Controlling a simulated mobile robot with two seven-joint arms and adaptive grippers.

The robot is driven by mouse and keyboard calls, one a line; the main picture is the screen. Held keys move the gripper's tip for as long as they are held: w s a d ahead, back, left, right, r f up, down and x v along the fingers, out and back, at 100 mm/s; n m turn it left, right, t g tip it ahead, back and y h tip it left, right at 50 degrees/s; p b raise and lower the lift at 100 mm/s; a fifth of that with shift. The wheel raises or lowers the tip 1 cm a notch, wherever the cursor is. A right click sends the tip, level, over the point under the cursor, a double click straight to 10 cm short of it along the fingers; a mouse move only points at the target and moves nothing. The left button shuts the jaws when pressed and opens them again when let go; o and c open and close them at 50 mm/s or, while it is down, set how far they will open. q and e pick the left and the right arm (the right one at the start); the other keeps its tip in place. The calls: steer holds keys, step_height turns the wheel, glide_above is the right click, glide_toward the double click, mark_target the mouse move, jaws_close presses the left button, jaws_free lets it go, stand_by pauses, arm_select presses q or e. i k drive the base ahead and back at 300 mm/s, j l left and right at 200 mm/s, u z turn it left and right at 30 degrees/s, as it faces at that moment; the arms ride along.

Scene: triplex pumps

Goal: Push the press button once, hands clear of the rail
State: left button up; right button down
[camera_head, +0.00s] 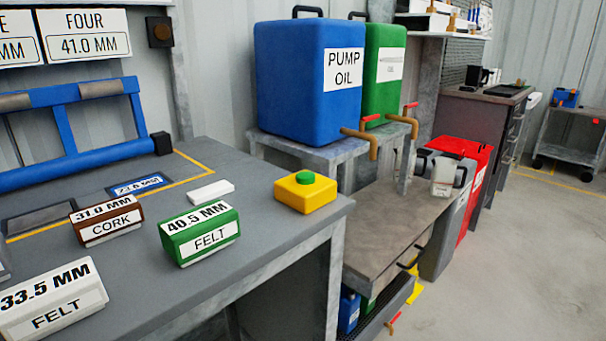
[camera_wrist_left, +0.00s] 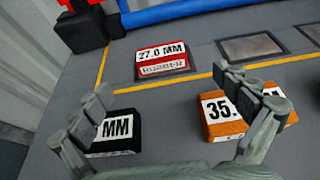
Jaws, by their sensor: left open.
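The press button is a green round cap on a yellow box (camera_head: 306,190), near the right end of the grey bench in the head view. Neither gripper shows near it. The blue rail (camera_head: 75,135) stands at the back left of the bench; part of it also shows along the top of the left wrist view (camera_wrist_left: 190,10). My left gripper (camera_wrist_left: 163,82) shows only in the left wrist view. Its fingers are apart, with nothing seen between them, above the bench by a black block (camera_wrist_left: 118,138) and an orange block (camera_wrist_left: 222,115). My right gripper is not in view.
Green (camera_head: 200,235), brown (camera_head: 107,220) and white (camera_head: 54,300) labelled blocks stand on the bench (camera_head: 260,265). A small white piece (camera_head: 211,192) lies left of the button box. A red 27.0 MM plate (camera_wrist_left: 163,60) lies inside the yellow line. Blue (camera_head: 300,80) and green tanks stand behind.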

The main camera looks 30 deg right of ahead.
mark_target(306, 178)
steer(key=k+l, duration=0.25)
steer(key=k, duration=0.25)
steer(key=k+l, duration=0.2)
steer(key=k, duration=0.25)
steer(key=k+l, duration=0.25)
steer(key=k, duration=0.25)
